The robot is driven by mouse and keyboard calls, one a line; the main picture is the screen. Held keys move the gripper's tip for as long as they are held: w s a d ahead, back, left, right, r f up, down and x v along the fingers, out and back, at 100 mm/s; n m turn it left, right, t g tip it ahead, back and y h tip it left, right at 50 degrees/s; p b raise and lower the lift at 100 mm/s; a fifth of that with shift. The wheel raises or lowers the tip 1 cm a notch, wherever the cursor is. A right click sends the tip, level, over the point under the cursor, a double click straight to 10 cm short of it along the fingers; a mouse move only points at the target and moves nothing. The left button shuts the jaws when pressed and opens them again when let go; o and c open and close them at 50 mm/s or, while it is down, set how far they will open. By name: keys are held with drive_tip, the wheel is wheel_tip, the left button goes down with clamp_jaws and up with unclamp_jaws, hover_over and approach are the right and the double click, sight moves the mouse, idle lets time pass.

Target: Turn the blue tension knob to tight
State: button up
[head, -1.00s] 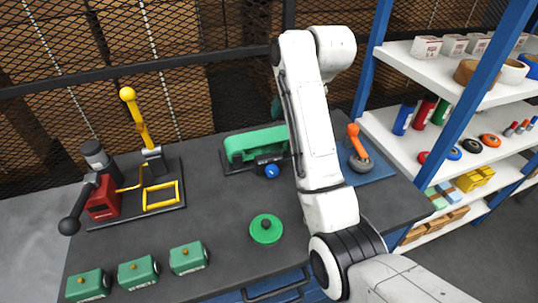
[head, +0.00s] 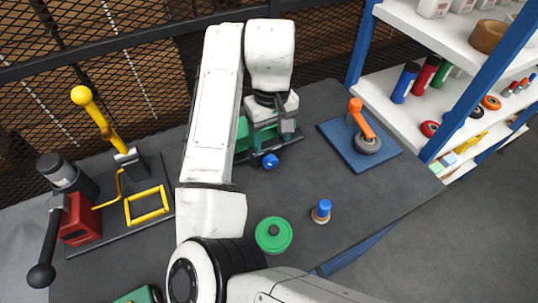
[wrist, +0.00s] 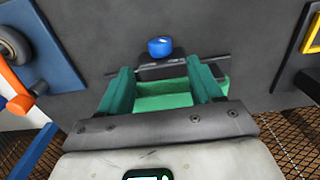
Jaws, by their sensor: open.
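The blue tension knob (head: 270,160) sits at the front of a dark-based device with a green top (head: 241,138), at the back middle of the bench. The knob also shows in the wrist view (wrist: 160,47), just beyond the fingertips. My gripper (wrist: 159,66) is open, with its two teal fingers apart over the green top (wrist: 165,100). Nothing is held, and the fingers do not touch the knob. In the head view my arm and wrist hide much of the device. I cannot read the knob's setting.
A green disc (head: 273,234) and a small blue-topped wooden piece (head: 321,210) lie in front. A blue plate with an orange-handled tool (head: 362,125) is right. Shelves (head: 440,75) stand beyond the bench.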

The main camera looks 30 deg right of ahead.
sight(271, 158)
wheel_tip(271, 158, down, 9)
drive_tip(key=shift+f+p, duration=0.1)
drive_tip(key=shift+p, duration=0.2)
